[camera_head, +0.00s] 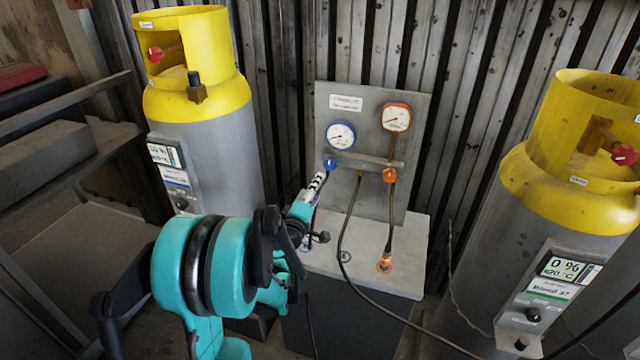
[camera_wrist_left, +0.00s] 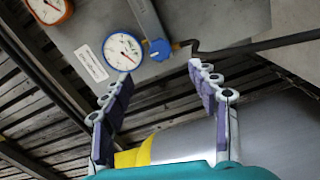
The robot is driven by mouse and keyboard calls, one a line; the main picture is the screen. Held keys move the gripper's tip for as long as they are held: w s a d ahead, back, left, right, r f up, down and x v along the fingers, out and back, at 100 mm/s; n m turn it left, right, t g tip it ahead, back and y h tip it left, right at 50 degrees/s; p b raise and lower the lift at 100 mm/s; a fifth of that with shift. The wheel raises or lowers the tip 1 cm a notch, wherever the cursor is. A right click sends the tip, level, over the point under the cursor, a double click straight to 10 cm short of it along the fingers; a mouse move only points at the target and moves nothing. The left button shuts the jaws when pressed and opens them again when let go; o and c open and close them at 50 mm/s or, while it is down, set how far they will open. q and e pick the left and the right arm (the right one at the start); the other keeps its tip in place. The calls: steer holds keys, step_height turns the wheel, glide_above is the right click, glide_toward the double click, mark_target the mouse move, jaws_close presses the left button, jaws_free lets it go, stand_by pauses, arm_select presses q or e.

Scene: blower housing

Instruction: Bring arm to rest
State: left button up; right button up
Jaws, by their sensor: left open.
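My left arm (camera_head: 205,268), teal and black, reaches in from the lower left of the head view. My left gripper (camera_head: 317,184) is in front of the gauge panel (camera_head: 345,100), close to the blue valve knob (camera_head: 330,164). In the left wrist view the gripper (camera_wrist_left: 160,74) is open, its two fingers spread with nothing between them. The blue knob (camera_wrist_left: 160,49) and the blue-rimmed gauge (camera_wrist_left: 122,51) lie beyond the fingertips. Whether a finger touches anything cannot be told. My right gripper is not in view.
Grey cylinders with yellow tops stand at left (camera_head: 195,95) and right (camera_head: 510,185). An orange-rimmed gauge (camera_head: 396,118) and orange knob (camera_head: 389,175) sit on the panel. Dark hoses (camera_head: 341,225) hang over the light grey cabinet top (camera_head: 410,240). A shelf (camera_head: 60,160) stands far left.

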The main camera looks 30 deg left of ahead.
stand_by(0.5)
arm_select(q)
steer(key=s+d+r+m+g+h, duration=0.1)
steer(key=s+d+m+g+h, duration=0.3)
steer(key=d, duration=0.6)
steer(key=s+d+r+m+h, duration=0.1)
steer(key=s+d+m+h, duration=0.1)
steer(key=d+m, duration=0.6)
steer(key=s+d+f+m+g+y, duration=0.1)
steer(key=s+d+f+m+g, duration=0.2)
steer(key=s, duration=0.6)
steer(key=s+d+f+m+g+y, duration=0.1)
steer(key=s+d+f+m+g, duration=0.2)
steer(key=s, duration=0.7)
step_height(320, 180, down, 2)
steer(key=shift+s+d+f+g, duration=0.1)
steer(key=shift+s+d+g, duration=0.05)
steer(key=shift+s+g, duration=0.15)
